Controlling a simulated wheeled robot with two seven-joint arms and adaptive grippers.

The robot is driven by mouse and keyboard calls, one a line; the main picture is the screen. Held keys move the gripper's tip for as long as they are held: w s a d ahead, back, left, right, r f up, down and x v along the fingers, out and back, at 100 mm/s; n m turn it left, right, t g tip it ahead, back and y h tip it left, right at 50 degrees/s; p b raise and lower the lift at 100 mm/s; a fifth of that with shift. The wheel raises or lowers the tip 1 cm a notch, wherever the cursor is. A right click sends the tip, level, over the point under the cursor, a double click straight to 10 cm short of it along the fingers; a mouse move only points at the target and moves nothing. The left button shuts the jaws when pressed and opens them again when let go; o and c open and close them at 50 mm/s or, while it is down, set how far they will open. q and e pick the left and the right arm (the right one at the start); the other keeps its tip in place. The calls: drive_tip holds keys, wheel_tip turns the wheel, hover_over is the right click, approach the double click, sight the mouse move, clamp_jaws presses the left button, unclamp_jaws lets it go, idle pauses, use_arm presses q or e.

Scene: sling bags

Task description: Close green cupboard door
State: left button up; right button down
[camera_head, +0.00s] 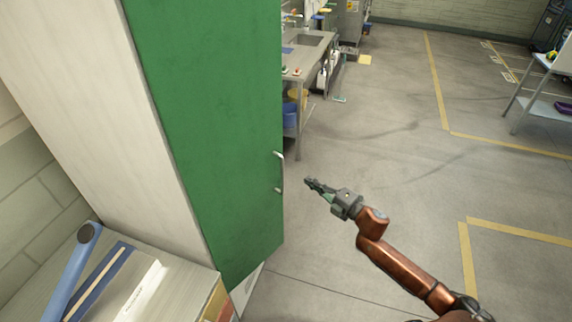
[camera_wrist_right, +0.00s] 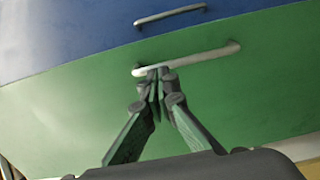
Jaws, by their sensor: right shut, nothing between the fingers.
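The green cupboard door (camera_head: 205,120) fills the left-centre of the head view, on a tall whitish cupboard (camera_head: 80,100). A pale strip shows below its lower right edge; I cannot tell how far ajar it stands. Its pale bar handle (camera_head: 280,172) is near the right edge. My right gripper (camera_head: 313,185) is shut and empty, just right of the handle in the head view. In the right wrist view, the fingertips (camera_wrist_right: 157,76) overlap the left part of the handle (camera_wrist_right: 200,57) on the green door (camera_wrist_right: 240,100); contact is unclear. My left gripper is out of view.
A blue door (camera_wrist_right: 80,35) with its own handle (camera_wrist_right: 170,14) lies beyond the green one in the wrist view. A lower surface (camera_head: 145,270) holds a blue bar (camera_head: 72,270) at lower left. A sink bench (camera_head: 305,55) stands behind; the floor right is open.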

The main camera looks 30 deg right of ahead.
sight(278, 161)
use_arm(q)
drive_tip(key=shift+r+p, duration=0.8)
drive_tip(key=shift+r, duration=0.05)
use_arm(e)
drive_tip(key=x, duration=1.3)
drive_tip(key=shift+d+f, duration=0.1)
drive_tip(key=shift+f, duration=0.05)
